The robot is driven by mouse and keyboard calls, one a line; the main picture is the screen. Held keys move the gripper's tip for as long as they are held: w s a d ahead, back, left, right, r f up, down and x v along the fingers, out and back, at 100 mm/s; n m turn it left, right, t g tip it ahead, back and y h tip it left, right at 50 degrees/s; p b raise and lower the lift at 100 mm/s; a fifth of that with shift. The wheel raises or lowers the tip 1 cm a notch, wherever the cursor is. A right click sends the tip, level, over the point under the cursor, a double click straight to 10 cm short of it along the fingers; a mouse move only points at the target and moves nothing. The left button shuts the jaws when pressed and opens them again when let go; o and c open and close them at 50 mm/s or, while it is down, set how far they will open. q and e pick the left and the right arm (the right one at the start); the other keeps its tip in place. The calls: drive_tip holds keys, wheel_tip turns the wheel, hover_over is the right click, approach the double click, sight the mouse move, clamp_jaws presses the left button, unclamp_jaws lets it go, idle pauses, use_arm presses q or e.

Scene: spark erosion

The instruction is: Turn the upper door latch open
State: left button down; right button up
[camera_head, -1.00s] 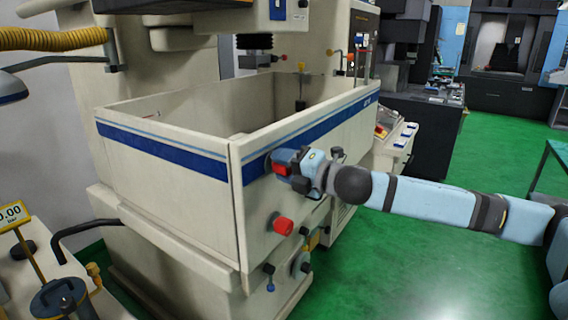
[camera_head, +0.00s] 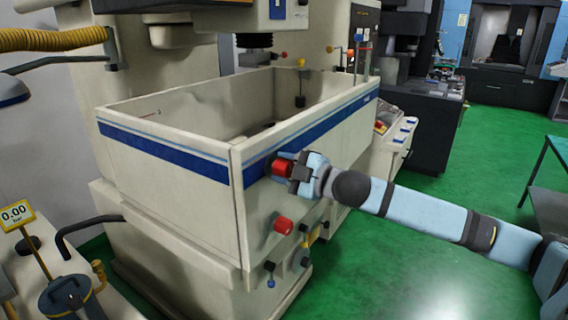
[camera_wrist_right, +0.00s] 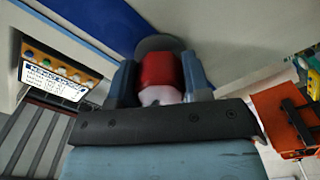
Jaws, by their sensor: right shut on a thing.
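The upper door latch (camera_head: 281,168) is a red knob on the side wall of the cream tank, at the blue stripe. My right gripper (camera_head: 290,168) reaches it from the right and is shut on it. In the right wrist view, the red latch (camera_wrist_right: 160,70) sits between the two blue-grey fingers, with a dark round base behind it. A lower red latch (camera_head: 284,226) is on the same wall beneath it, untouched. My left gripper is not in view.
The open-topped tank (camera_head: 190,170) fills the middle. Small knobs (camera_head: 269,267) sit low on its side. A gauge stand (camera_head: 18,215) is at the left. A dark table (camera_head: 545,185) stands at the far right. Green floor is clear at the lower right.

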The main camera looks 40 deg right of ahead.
drive_tip(key=shift+m+p, duration=0.35)
drive_tip(key=shift+m, duration=0.75)
drive_tip(key=o, duration=0.9)
drive_tip(key=shift+o, duration=0.2)
drive_tip(key=shift+s, duration=0.1)
